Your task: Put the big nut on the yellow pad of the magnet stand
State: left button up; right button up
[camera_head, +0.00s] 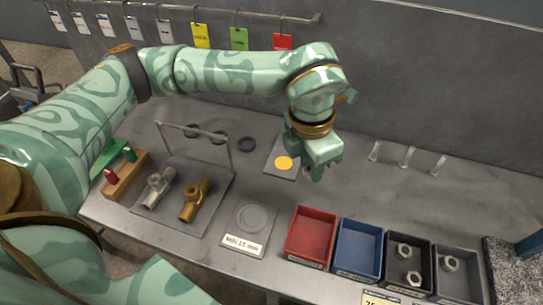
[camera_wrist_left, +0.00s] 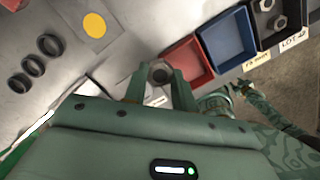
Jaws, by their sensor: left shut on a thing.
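The magnet stand (camera_head: 270,170) is a flat grey plate with a round yellow pad (camera_head: 284,163), which is bare. The pad also shows at the top left of the left wrist view (camera_wrist_left: 94,25). My left gripper (camera_head: 318,172) is just right of the pad in the head view, pointing down. In the left wrist view it is shut on a big nut (camera_wrist_left: 159,72), a dark grey ring between the fingertips. In the head view the gripper hides this nut. My right gripper (camera_wrist_left: 240,89) appears small at the right of the wrist view; its jaw state is unclear.
Red (camera_head: 311,237), blue (camera_head: 358,250), black (camera_head: 392,270) and grey (camera_head: 460,283) bins stand along the front; nuts lie in the black and grey ones. Small posts (camera_head: 407,157) stand right.

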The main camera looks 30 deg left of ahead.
pick_arm(q)
jog(key=shift+a+n, duration=0.15)
jog(key=shift+n, duration=1.15)
jog(key=shift+w+f+n, duration=0.1)
jog(key=shift+w+n, duration=0.05)
jog(key=shift+n, duration=0.25)
jog(key=w+a+f+b, duration=0.3)
jog(key=w+a+f, duration=0.1)
jog(key=w+a, duration=0.15)
jog(key=b, duration=0.2)
send_over(284, 163)
jog(key=s+d, duration=0.1)
jog(key=f, duration=0.4)
jog(key=shift+s+f, duration=0.2)
jog(key=shift+w+a+f, duration=0.3)
jog(key=shift+a+f, duration=0.05)
jog(key=shift+f, duration=0.05)
jog(key=shift+w+a+f+b, duration=0.15)
jog(key=shift+f+b, duration=0.15)
notch_tip(284, 163, down, 4)
jog(key=shift+w+a+r+b, duration=0.1)
jog(key=shift+r+b, duration=0.15)
jog(key=shift+b, duration=0.65)
jog(key=shift+r, duration=0.15)
pick_arm(e)
notch_tip(284, 163, down, 6)
jog(key=s, duration=0.3)
jog(key=shift+d+f+g, duration=0.25)
jog(key=shift+g, duration=0.15)
